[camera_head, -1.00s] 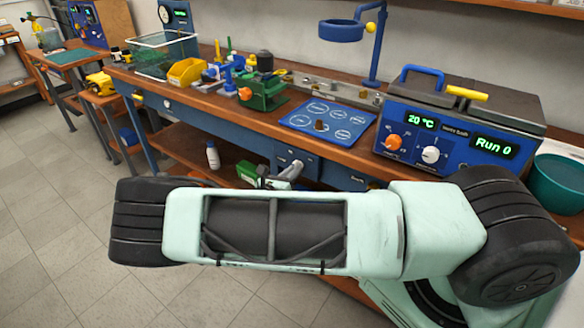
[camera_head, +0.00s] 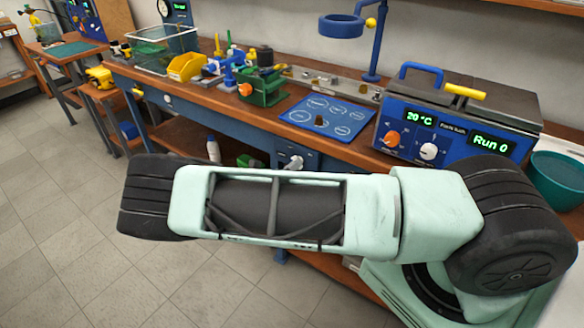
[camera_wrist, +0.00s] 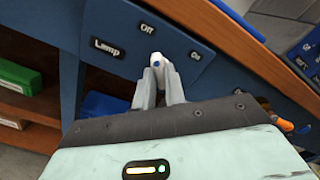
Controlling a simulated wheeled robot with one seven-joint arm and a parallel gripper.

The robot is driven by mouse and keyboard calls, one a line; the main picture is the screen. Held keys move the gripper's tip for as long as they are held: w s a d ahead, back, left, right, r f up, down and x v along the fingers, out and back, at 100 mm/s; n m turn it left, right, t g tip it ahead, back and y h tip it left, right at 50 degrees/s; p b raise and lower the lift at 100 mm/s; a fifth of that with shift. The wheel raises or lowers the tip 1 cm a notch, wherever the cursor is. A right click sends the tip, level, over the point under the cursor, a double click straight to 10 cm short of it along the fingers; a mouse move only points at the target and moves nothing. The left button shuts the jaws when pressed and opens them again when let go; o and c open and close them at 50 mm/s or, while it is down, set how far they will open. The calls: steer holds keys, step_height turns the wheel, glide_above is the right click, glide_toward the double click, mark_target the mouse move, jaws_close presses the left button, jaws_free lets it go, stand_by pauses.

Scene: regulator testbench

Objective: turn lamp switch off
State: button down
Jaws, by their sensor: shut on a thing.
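The blue lamp switch panel (camera_wrist: 125,30) fills the top middle of the wrist view, with white labels "Lamp", "Off" and "On". In the head view the panel (camera_head: 312,160) is on the bench front, mostly behind my arm. The blue ring lamp (camera_head: 341,27) hangs above the bench; I cannot tell whether it is lit.
The wooden bench edge (camera_wrist: 222,32) runs close above the panel. A green box (camera_wrist: 18,77) and a blue box (camera_wrist: 104,107) sit on shelves below. On the bench are a heater bath (camera_head: 452,128), a blue mat (camera_head: 326,119) and a green vise (camera_head: 262,90). The floor at left is clear.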

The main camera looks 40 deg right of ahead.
steer(key=c, duration=1.5)
jaws_free()
steer(key=shift+o, duration=0.2)
steer(key=shift+a, duration=0.15)
steer(key=b+v, duration=0.2)
steer(key=v, duration=1.5)
steer(key=shift+b, duration=0.4)
steer(key=shift+s+a, duration=0.1)
